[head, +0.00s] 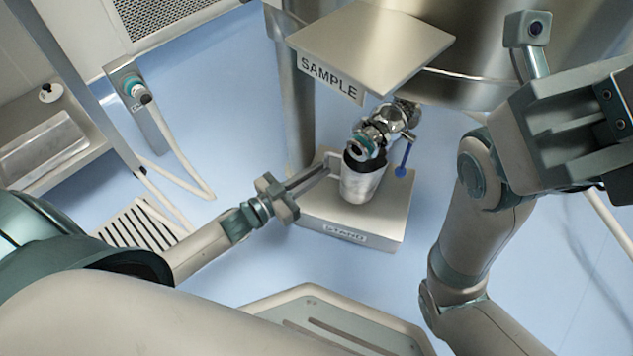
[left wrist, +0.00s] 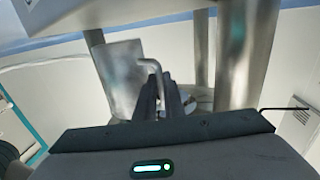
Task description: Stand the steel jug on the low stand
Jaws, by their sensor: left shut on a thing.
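The steel jug (head: 362,184) is upright or nearly so over the low stand (head: 383,226), which has a STAND label on its front. The jug's dark mouth is just below the valve outlet. I cannot tell whether its base touches the stand's top. My left gripper (head: 325,169) comes in from the left and is shut on the jug's handle. In the left wrist view the jug (left wrist: 121,74) and its bent handle show beyond the dark fingers (left wrist: 160,97). My right arm is at the right of the head view; its fingertips do not show.
A steel valve (head: 379,130) with a blue lever (head: 402,160) hangs close above the jug. A plate labelled SAMPLE (head: 372,48) juts out over it from the large steel vessel (head: 490,50). A steel post stands behind. A floor grate (head: 140,226) lies at left.

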